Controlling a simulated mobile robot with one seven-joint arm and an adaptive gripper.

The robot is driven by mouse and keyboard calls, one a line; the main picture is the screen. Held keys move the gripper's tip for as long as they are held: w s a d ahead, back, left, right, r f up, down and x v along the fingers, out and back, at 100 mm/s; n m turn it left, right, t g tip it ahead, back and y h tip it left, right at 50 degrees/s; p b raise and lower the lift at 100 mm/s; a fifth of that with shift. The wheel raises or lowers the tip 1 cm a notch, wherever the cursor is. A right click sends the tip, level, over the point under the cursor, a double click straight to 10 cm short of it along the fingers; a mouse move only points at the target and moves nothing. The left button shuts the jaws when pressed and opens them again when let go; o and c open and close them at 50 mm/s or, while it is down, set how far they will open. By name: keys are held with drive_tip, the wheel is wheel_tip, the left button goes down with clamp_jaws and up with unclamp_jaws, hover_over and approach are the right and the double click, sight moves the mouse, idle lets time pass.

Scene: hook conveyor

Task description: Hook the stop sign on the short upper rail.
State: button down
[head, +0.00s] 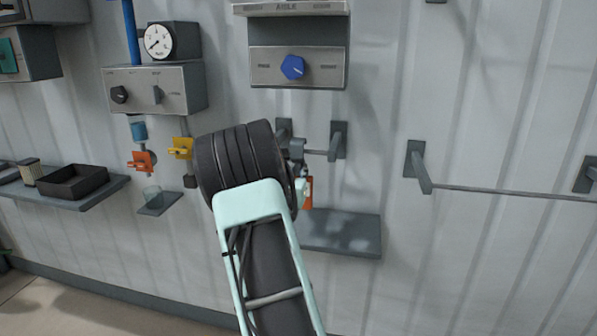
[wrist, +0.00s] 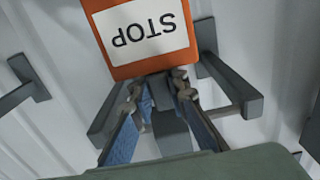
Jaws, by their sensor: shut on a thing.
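The stop sign is an orange plate with a white panel; in the wrist view (wrist: 143,32) it fills the top middle, its word STOP upside down. In the head view only a narrow orange strip of it (head: 309,193) shows beside my gripper. My gripper (wrist: 158,88) is shut at the sign's near edge, and its fingertips (head: 302,184) are partly hidden by my arm in the head view. The short rail (head: 317,152) runs between two dark wall brackets, just above and beside the gripper. The sign's hook is hidden, and I cannot tell whether it touches the rail.
A longer rail (head: 500,190) is on the wall at the right. A grey shelf (head: 345,235) sits below the short rail. A control box with a blue knob (head: 292,67) is above. Valves and a gauge (head: 158,41) are at the left. Rail brackets (wrist: 232,85) flank the gripper in the wrist view.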

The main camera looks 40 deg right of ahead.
drive_tip(key=shift+a+r, duration=0.1)
drive_tip(key=shift+r, duration=0.5)
drive_tip(key=shift+p+v, duration=1.25)
drive_tip(key=shift+v, duration=0.75)
drive_tip(key=b+v, duration=0.2)
drive_tip(key=v, duration=0.8)
drive_tip(key=shift+s+a, duration=0.1)
drive_tip(key=shift+s, duration=0.05)
